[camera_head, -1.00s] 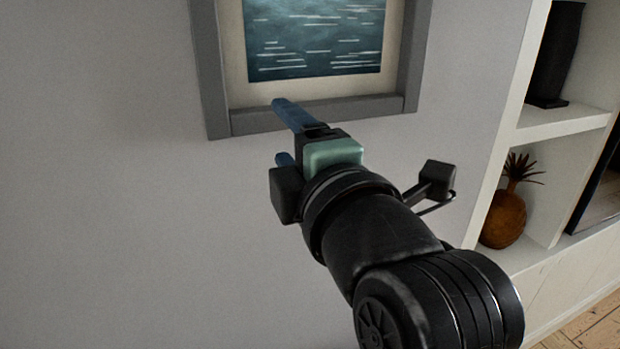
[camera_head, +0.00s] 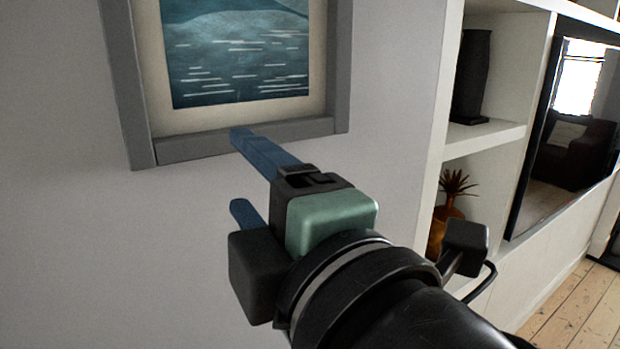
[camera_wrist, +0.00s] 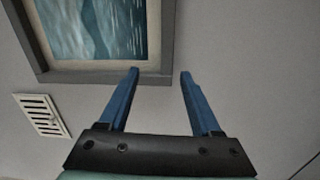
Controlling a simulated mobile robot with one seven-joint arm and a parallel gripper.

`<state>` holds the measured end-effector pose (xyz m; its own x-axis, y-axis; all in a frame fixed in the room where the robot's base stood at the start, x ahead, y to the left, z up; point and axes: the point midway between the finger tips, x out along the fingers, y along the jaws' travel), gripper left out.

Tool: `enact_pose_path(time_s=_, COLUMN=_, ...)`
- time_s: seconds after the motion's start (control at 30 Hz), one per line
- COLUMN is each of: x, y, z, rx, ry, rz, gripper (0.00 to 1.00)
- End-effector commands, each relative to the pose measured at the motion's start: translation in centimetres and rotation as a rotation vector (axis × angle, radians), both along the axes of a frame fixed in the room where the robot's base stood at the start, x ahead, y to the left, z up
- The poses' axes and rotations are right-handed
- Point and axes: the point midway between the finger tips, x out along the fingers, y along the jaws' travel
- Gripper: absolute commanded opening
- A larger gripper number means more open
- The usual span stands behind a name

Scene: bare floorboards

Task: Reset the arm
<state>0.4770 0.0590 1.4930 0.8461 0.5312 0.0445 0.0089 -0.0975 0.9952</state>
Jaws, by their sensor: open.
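My gripper (camera_head: 242,172) has two blue fingers and is open, with nothing between them. In the head view it reaches up and left from the lower right, in front of the grey wall. In the wrist view, my gripper (camera_wrist: 160,72) shows both fingers spread apart, pointing towards the wall below the picture frame (camera_wrist: 105,76). I cannot tell how far the tips are from the wall.
A white shelf unit (camera_head: 485,138) stands at the right, holding a dark vase (camera_head: 471,78) and a brown pineapple-shaped ornament (camera_head: 447,220). A dark-framed screen (camera_head: 560,150) is beside it. Floorboards (camera_head: 580,310) show at the lower right. A white vent (camera_wrist: 42,114) is on the wall.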

Motion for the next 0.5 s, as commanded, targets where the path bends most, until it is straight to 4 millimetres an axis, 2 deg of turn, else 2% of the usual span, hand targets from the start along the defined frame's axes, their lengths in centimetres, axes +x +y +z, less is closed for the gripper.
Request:
enact_pose_path(time_s=0.23, x=1.1, y=-2.1, z=5.1, rx=0.584, ry=-0.009, rz=-0.099, gripper=0.65)
enact_pose_path(time_s=0.4, x=0.1, y=-4.1, z=8.9, rx=1.014, ry=-0.079, rz=-0.056, gripper=0.65)
enact_pose_path(time_s=0.5, x=-1.1, y=-5.0, z=10.6, rx=1.209, ry=-0.129, rz=0.011, gripper=0.65)
